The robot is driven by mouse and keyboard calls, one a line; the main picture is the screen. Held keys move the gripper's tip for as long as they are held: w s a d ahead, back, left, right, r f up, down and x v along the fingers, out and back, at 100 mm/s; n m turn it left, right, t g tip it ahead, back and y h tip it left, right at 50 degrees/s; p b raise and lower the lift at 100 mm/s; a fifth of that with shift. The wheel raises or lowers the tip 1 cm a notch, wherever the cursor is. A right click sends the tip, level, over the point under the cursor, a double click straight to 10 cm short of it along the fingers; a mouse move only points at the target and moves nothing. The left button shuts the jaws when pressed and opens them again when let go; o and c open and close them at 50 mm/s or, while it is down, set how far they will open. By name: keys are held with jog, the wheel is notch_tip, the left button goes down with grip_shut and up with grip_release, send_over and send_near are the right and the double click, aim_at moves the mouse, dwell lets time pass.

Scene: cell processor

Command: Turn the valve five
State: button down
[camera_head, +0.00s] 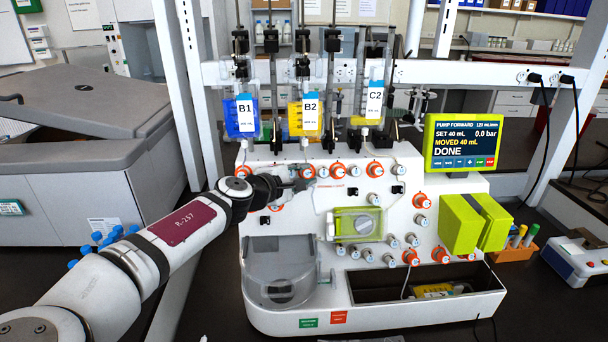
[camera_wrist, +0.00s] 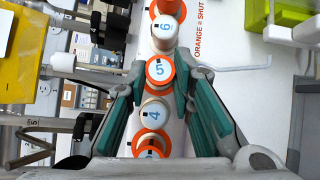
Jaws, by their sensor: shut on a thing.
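Valve five (camera_wrist: 159,72) is a white round knob marked 5 with an orange collar, in the middle of the wrist view. My gripper (camera_wrist: 160,78) is shut on it, one teal-padded finger on each side. In the head view my gripper (camera_head: 300,182) reaches from the left to the upper valve row on the white machine (camera_head: 300,215) and hides part of that row. Valve six (camera_wrist: 164,30) is above valve five in the wrist view. Valve four (camera_wrist: 154,114) is below, between the fingers, with another orange-collared valve under it.
Bags B1 (camera_head: 240,118), B2 (camera_head: 305,118) and C2 (camera_head: 371,110) hang above the valves. The screen (camera_head: 463,143) reads PUMP FORWARD, SET 40 mL, MOVED 40 mL, DONE. Green blocks (camera_head: 462,225) stick out at the right. A clear round housing (camera_head: 280,275) is below my gripper.

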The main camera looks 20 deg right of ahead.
jog(key=shift+f, duration=0.1)
dwell(0.3)
jog(key=c, duration=1.4)
grip_release()
jog(key=shift+a, duration=0.1)
jog(key=v, duration=1.2)
jog(key=shift+r, duration=0.25)
jog(key=shift+w, duration=0.15)
